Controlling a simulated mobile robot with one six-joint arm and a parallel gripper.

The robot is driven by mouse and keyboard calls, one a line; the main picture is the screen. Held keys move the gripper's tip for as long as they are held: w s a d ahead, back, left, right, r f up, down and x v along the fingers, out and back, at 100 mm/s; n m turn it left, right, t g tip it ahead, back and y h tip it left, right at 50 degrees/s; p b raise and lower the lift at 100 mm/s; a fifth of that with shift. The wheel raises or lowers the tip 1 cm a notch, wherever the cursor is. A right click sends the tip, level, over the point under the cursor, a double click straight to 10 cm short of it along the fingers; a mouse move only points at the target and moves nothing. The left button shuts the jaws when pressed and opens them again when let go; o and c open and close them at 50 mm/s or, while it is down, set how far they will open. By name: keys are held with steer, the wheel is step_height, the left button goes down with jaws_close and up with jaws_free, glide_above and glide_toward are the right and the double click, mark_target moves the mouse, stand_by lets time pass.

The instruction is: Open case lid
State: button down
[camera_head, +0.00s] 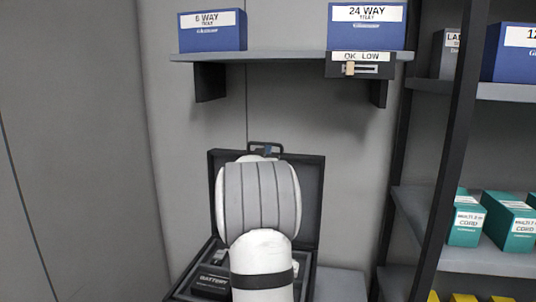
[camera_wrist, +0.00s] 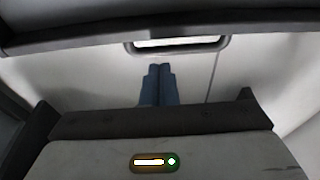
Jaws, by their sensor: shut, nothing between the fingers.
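The black case stands on a surface in the head view, and its lid (camera_head: 313,190) is raised, about upright. The case base (camera_head: 308,275) holds a box marked BATTERY (camera_head: 212,282). The lid's handle (camera_head: 280,149) is at the top edge, and it also shows in the wrist view (camera_wrist: 222,46) with the dark lid edge (camera_wrist: 70,40) above. My gripper (camera_wrist: 159,68) has its two blue fingers together and empty, with the tips close to the handle. I cannot tell whether they touch it. My arm hides the middle of the lid and part of the base.
A wall shelf (camera_head: 290,56) above the case carries blue tray boxes (camera_head: 212,38), with a gauge marked OK and LOW (camera_head: 360,70) at its edge. A shelving rack with teal cord boxes (camera_head: 466,222) stands at the right. The wall left of the case is clear.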

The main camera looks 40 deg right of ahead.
steer(key=shift+w+d, duration=0.15)
steer(key=shift+d, duration=0.4)
steer(key=shift+w+a, duration=0.1)
steer(key=shift+a, duration=0.05)
steer(key=shift+a, duration=0.1)
steer(key=r+b+v, duration=0.1)
steer(key=b+v, duration=0.4)
steer(key=v, duration=0.8)
steer(key=shift+s+a, duration=0.3)
steer(key=shift+a, duration=0.1)
steer(key=shift+f, duration=0.1)
